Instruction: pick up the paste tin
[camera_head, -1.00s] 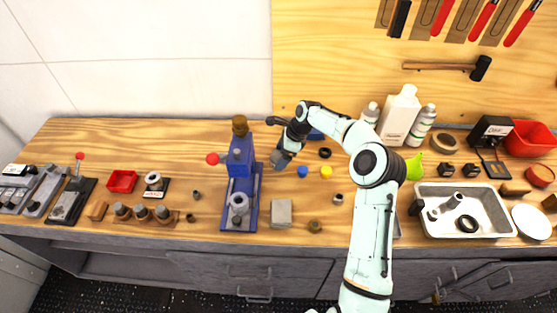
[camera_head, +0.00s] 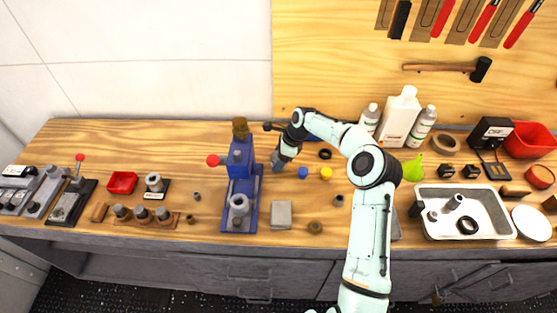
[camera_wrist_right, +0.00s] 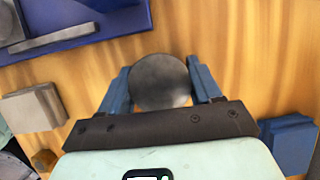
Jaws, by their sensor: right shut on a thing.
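The paste tin looks like a round, dull grey lid (camera_wrist_right: 160,81) in the right wrist view. It sits between the two blue fingers of my right gripper (camera_wrist_right: 161,88), which touch it on both sides. In the head view my right gripper (camera_head: 278,161) is low over the bench, just right of the blue press. The tin is mostly hidden there by the gripper. I cannot tell whether it rests on the bench or is slightly raised. My left gripper is not in view.
The blue press (camera_head: 240,180) stands close on the left. A grey block (camera_head: 281,214) and a brass nut (camera_head: 315,227) lie nearer the front edge. White bottles (camera_head: 399,117) stand behind my arm.

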